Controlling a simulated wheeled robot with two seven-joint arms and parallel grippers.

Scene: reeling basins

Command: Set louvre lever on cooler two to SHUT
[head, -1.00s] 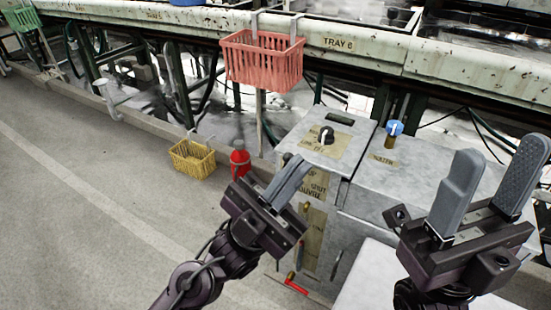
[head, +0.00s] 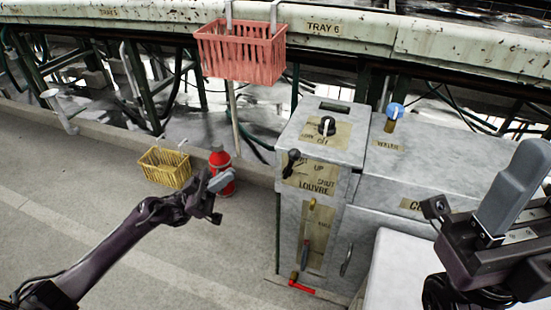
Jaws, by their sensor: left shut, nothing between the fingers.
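The grey cabinet (head: 345,185) stands right of centre. My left gripper (head: 218,183) is shut and empty, left of the cabinet and apart from the lever, overlapping a red bottle in the view. My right gripper (head: 535,190) is at the right edge, partly cut off; one finger shows clearly, with no finger against it.
A black-and-white knob (head: 326,126) and a blue knob (head: 395,111) are on the cabinet top. A brass-tipped lever (head: 305,235) and red handle (head: 300,288) are lower. The red bottle (head: 222,160), yellow basket (head: 163,168) and hanging red basket (head: 240,52) are left.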

